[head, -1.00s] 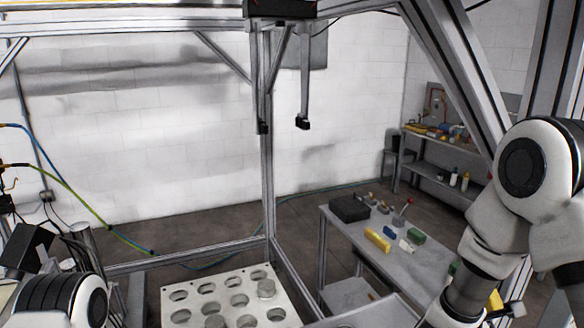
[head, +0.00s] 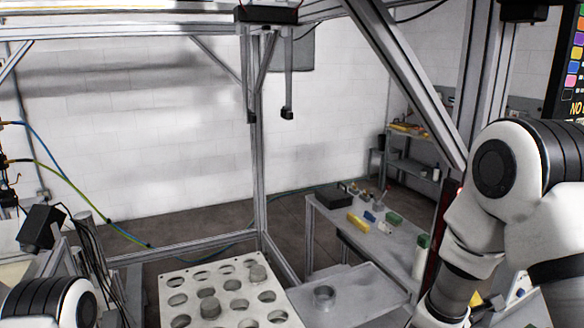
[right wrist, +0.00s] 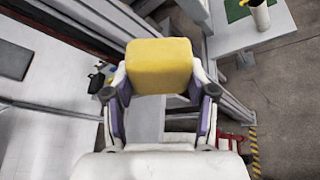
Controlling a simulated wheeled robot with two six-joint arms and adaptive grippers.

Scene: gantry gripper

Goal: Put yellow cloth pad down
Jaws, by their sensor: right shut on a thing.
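The yellow cloth pad (right wrist: 160,62) is held between the fingers of my right gripper (right wrist: 161,84) in the right wrist view. It looks like a thick, rounded yellow block, and the gripper is shut on it. The pad is up in the air, with grey surfaces and floor below. In the head view my right arm comes in at the right, and its gripper is not clearly visible. My left gripper is not in view; only part of my left arm shows at the lower left.
A white plate with round holes (head: 172,296) holds a few metal pieces. A grey table (head: 350,238) carries a yellow block (head: 358,222) and small items. Gantry posts (head: 259,180) stand around.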

